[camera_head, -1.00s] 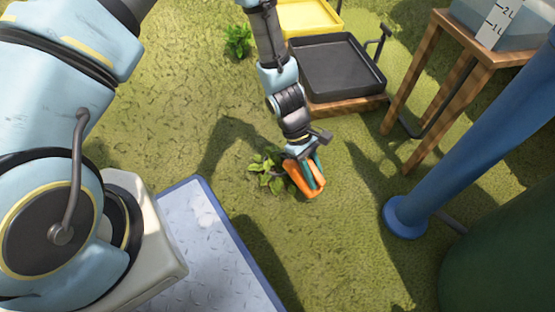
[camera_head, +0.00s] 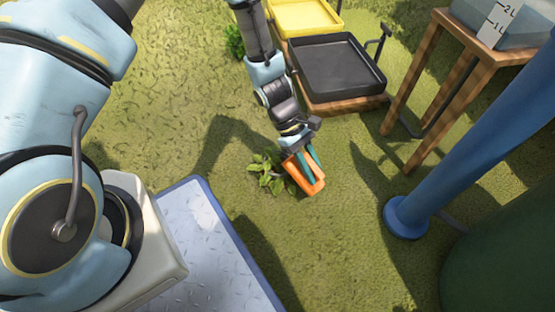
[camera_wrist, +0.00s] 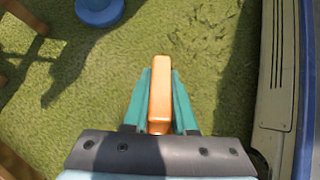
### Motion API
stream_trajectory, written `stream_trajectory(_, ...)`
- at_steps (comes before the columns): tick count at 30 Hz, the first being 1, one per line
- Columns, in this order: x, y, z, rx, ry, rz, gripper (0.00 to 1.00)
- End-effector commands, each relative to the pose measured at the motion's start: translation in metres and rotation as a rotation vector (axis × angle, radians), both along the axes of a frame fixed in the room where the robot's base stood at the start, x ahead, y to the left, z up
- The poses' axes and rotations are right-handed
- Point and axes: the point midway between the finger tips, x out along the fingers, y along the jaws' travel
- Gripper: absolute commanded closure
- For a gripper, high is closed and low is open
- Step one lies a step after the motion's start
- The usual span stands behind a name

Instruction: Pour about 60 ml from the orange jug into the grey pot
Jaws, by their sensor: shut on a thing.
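My gripper (camera_head: 311,170) is shut on the orange jug (camera_head: 308,187), with its teal fingers on either side of it. The jug is held in the air, looks tilted, and is just right of a leafy green plant (camera_head: 268,180). In the wrist view, the jug (camera_wrist: 160,95) is a narrow orange block between the fingers of my gripper (camera_wrist: 161,75). I cannot make out a grey pot; it may be hidden under the leaves or the jug. No stream of liquid can be made out.
A black tray (camera_head: 378,78) and a yellow tray (camera_head: 338,10) sit on a low wooden stand behind. A wooden table (camera_head: 442,70) carries a marked water tank (camera_head: 480,14). A blue post (camera_head: 460,160) stands at right. Grass between post and plant is clear.

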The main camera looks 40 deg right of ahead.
Motion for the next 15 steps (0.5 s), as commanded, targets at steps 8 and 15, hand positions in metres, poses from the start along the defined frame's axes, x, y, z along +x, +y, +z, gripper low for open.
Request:
stream_trajectory(8,0.0042,0.0004,0.0046,-0.008,0.051,0.001,1.00)
stream_trajectory(15,0.0048,0.0005,0.0061,-0.010,0.062,0.000,1.00)
